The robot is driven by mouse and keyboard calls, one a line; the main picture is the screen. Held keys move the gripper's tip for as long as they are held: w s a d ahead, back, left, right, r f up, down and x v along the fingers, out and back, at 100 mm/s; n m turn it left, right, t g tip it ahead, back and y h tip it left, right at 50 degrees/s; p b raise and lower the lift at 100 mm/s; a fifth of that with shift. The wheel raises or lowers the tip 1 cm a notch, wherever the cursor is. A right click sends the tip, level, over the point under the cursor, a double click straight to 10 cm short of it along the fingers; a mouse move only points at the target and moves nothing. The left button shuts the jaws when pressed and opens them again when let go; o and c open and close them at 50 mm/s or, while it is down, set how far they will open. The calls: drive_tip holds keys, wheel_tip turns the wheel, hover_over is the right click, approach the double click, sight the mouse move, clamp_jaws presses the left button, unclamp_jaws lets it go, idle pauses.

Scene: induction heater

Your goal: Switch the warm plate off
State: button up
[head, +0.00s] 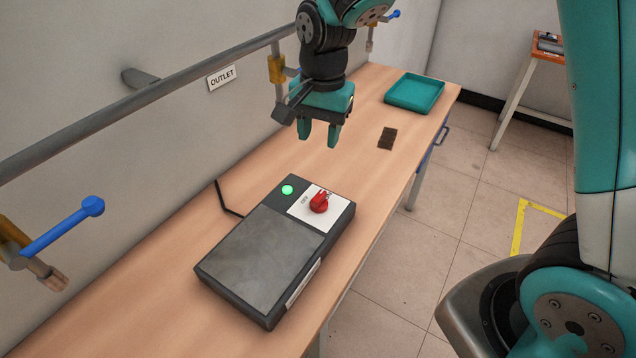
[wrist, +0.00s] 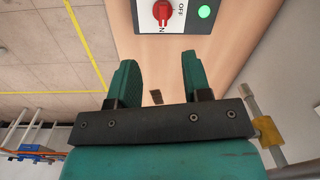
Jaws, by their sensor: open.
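The warm plate (head: 262,258) is a dark box with a grey flat top on the wooden bench. At its far end are a lit green lamp (head: 287,190) and a red knob (head: 319,202) on a white panel with OFF and ON labels. My gripper (head: 320,142) is open and empty, pointing down above the bench beyond the plate's far end, apart from the knob. In the wrist view the red knob (wrist: 161,13) and green lamp (wrist: 204,11) show at the top, beyond the open fingers (wrist: 158,75). The knob's pointer appears turned towards ON.
A teal tray (head: 415,92) and a dark brown block (head: 387,138) lie on the bench (head: 185,262) farther back. A grey pipe (head: 150,92) with blue-handled valves (head: 65,228) runs along the wall on the left. A sign reading OUTLET (head: 222,78) hangs below it.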

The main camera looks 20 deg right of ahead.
sight(319, 195)
drive_tip(key=f+p, duration=0.1)
drive_tip(key=f, duration=0.5)
drive_tip(key=w+f+m+p, duration=0.1)
drive_tip(key=f, duration=0.5)
drive_tip(key=w+d+f+m+p, duration=0.1)
drive_tip(key=f+p, duration=0.1)
drive_tip(key=f, duration=0.5)
drive_tip(key=shift+w+h, duration=0.2)
drive_tip(key=shift+h, duration=0.1)
drive_tip(key=shift+c, duration=0.4)
clamp_jaws()
